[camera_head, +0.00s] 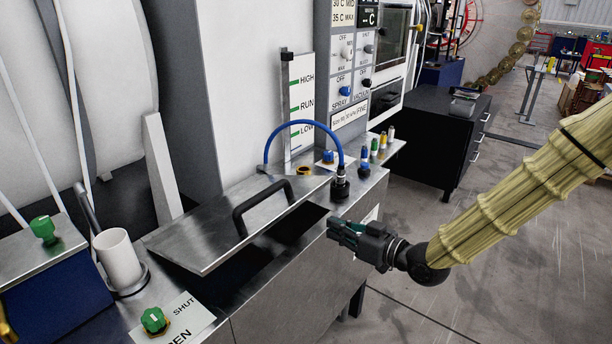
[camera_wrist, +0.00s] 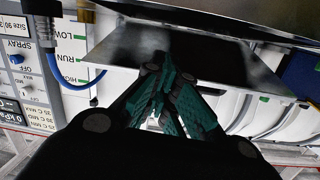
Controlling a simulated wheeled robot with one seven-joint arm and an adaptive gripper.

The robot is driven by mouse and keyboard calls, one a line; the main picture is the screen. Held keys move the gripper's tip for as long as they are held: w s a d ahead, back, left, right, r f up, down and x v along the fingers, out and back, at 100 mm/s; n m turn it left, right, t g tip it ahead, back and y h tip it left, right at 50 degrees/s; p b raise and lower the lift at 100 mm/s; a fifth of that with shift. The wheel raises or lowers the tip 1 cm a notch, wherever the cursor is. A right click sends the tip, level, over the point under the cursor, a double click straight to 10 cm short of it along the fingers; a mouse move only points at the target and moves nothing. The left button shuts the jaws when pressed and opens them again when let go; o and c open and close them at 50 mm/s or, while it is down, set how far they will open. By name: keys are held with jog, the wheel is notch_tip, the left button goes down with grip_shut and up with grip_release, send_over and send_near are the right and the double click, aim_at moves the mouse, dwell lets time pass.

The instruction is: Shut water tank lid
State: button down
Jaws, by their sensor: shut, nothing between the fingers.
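The water tank lid (camera_head: 215,243) is a flat steel plate with a black handle (camera_head: 262,205). It stands partly open, its near edge raised above the steel tank (camera_head: 285,290) with a dark gap beneath. My gripper (camera_head: 333,230) is shut and empty, in front of the tank to the right of the lid. It appears apart from the lid and handle. In the wrist view my gripper's green fingers (camera_wrist: 172,72) are together before a grey metal sheet (camera_wrist: 120,62) that looks like the lid; contact cannot be told there.
A blue hose (camera_head: 300,123) arches to a black fitting (camera_head: 340,188) right of the lid. A white cup (camera_head: 118,258) and a green knob (camera_head: 153,319) by an OPEN/SHUT label stand at left. A black cabinet (camera_head: 425,130) is behind.

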notch_tip(320, 180, up, 10)
jog(key=w+n+y+p, duration=0.1)
jog(key=n+y, duration=0.1)
jog(key=p, duration=0.2)
send_over(301, 201)
jog(key=shift+r, duration=0.15)
jog(key=shift+s+d+f+p, duration=0.15)
jog(key=shift+d+f, duration=0.05)
jog(key=shift+f, duration=0.4)
jog(key=shift+s+d+f+p, duration=0.15)
jog(key=shift+d+f, duration=0.1)
jog(key=shift+f, duration=0.4)
jog(key=shift+s+d+f+p, duration=0.1)
jog(key=shift+d+f+p, duration=0.1)
jog(key=shift+f, duration=0.4)
jog(key=shift+f, duration=0.1)
